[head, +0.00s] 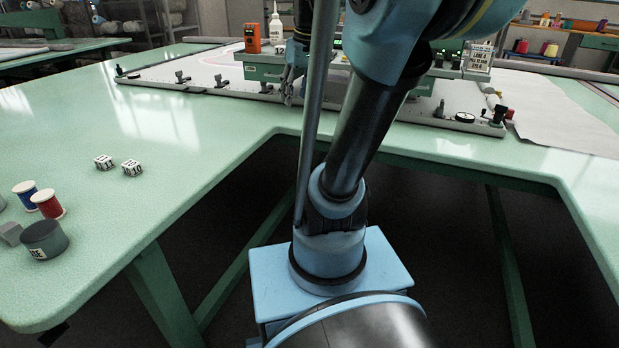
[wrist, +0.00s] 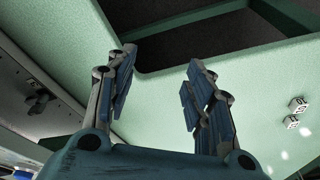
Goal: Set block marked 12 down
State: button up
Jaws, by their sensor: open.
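A small white block with what looks like 12 on it (head: 279,50) shows at the back, on top of the green gantry housing beside a white bottle. My gripper (head: 288,92) hangs below and in front of it, by the front rail of the frame. In the wrist view my gripper (wrist: 155,95) is open, with nothing between its fingers and green tabletop below. Two more white marked blocks, one (head: 104,161) and another (head: 132,167), sit side by side on the left table; their marks are hard to read. They also show at the right of the wrist view (wrist: 297,104).
A blue spool (head: 25,194), a red spool (head: 48,204) and a dark round tin (head: 44,240) stand at the left table edge. An orange device (head: 252,38) stands on the gantry. The table has a cut-out in front; green surface around the two blocks is clear.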

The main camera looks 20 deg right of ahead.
jog(key=s+f+m, duration=0.2)
jog(key=s+f, duration=0.5)
jog(key=f, duration=0.3)
jog(key=s+f+m+h, duration=0.1)
jog(key=s+f+m, duration=0.1)
jog(key=s+f, duration=0.6)
notch_tip(320, 180, down, 2)
jog(key=shift+f, duration=0.1)
jog(key=shift+s+d, duration=0.1)
jog(key=shift+s, duration=0.05)
jog(key=shift+w+f, duration=0.15)
jog(key=shift+w, duration=0.3)
dwell(0.4)
